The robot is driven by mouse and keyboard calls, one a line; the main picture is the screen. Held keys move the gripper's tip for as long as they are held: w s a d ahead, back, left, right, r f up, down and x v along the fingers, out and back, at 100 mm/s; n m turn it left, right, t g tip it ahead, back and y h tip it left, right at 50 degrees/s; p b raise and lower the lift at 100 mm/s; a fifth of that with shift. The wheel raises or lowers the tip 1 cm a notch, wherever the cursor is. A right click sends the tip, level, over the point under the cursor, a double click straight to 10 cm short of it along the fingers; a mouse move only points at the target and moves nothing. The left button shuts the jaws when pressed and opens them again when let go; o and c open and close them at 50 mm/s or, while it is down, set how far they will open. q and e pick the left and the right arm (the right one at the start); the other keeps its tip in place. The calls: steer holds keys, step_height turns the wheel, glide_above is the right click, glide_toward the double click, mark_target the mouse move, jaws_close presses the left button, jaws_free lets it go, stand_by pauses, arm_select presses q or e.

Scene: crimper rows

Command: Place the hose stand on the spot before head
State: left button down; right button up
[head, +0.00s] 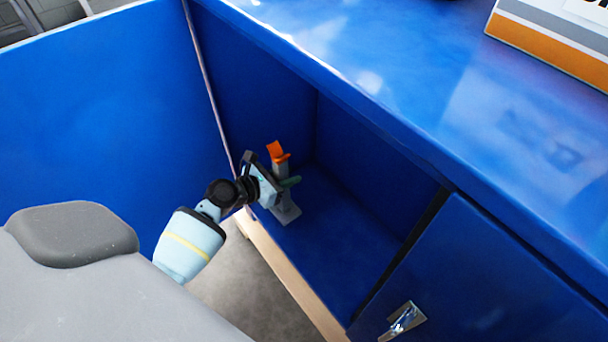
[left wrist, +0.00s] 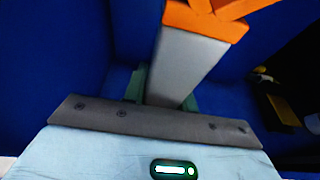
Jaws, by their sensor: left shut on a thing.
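The hose stand (head: 282,167) has a grey upright post, an orange top and a grey foot. It is inside the open blue cabinet, near its left opening edge, and looks roughly upright. I cannot tell whether its foot touches the cabinet floor. My left gripper (head: 284,185) reaches in from the left and is shut on the post below the orange top. In the left wrist view, the hose stand's post (left wrist: 188,68) rises between the green fingers, with the orange part above. Its foot is hidden there. My right gripper is not in view.
The blue cabinet floor (head: 335,235) is clear to the right of the stand. An open blue door (head: 110,110) stands at left, and a closed door with a metal handle (head: 403,320) is at lower right. The glossy blue top (head: 430,80) carries an orange-and-grey box (head: 555,42).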

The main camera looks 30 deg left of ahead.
arm_select(q)
steer(key=shift+s+a+r, duration=0.1)
steer(key=shift+a+r, duration=0.15)
steer(key=shift+a, duration=0.45)
steer(key=shift+a+r, duration=0.25)
steer(key=shift+a, duration=0.4)
